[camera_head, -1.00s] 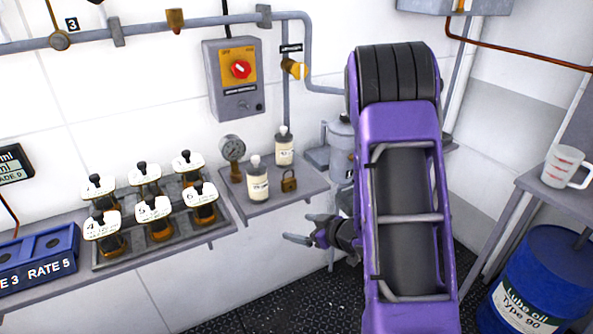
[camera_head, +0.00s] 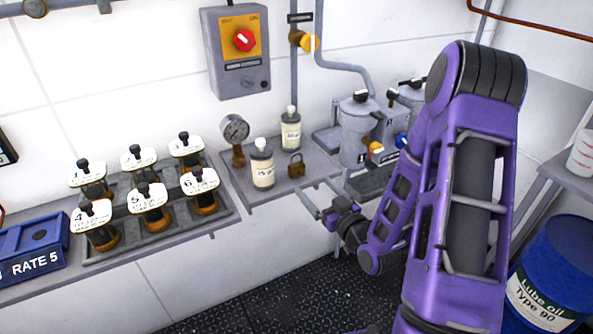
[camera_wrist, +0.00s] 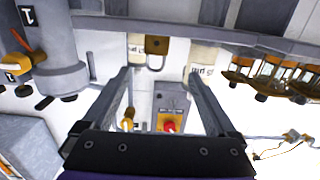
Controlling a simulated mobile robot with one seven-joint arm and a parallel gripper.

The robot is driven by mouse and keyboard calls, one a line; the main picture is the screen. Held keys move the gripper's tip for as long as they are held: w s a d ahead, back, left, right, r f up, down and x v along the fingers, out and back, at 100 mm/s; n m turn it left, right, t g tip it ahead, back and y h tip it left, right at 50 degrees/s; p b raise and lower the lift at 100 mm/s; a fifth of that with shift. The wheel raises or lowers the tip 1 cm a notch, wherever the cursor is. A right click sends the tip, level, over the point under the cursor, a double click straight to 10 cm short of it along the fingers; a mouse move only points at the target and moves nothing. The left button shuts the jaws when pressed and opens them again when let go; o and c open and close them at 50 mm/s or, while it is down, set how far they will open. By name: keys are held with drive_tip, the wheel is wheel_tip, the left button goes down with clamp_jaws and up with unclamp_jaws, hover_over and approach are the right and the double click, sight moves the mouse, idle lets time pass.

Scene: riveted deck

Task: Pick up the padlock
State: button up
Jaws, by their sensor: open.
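The padlock (camera_head: 296,165) is small and brass-brown with a dark shackle. It stands upright on the grey shelf (camera_head: 262,188), near the shelf's front right part. In the wrist view the padlock (camera_wrist: 157,46) appears upside down, beyond and between the two fingers. My gripper (camera_head: 319,203) is open and empty, in front of the shelf, lower and to the right of the padlock. In the wrist view my gripper (camera_wrist: 160,85) shows its two fingers spread apart, with nothing between them touching either one.
Two white-labelled bottles (camera_head: 262,163) (camera_head: 291,129) and a pressure gauge (camera_head: 235,130) stand left of and behind the padlock. Grey canisters (camera_head: 358,125) stand to the right. Several labelled sample jars (camera_head: 147,205) fill a rack at left. Space in front of the shelf is open.

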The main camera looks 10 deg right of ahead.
sight(298, 167)
drive_tip(key=x, duration=0.4)
drive_tip(key=shift+w+a, duration=0.1)
drive_tip(key=shift+w, duration=0.2)
drive_tip(key=shift+d+f+x, duration=0.1)
drive_tip(key=shift+x, duration=0.8)
drive_tip(key=shift+d+f+x, duration=0.1)
drive_tip(key=shift+x, duration=0.75)
drive_tip(key=shift+d+f+x, duration=0.1)
drive_tip(key=shift+d+x, duration=0.05)
drive_tip(key=shift+x, duration=0.75)
drive_tip(key=shift+w, duration=0.1)
clamp_jaws()
drive_tip(key=shift+r, duration=0.15)
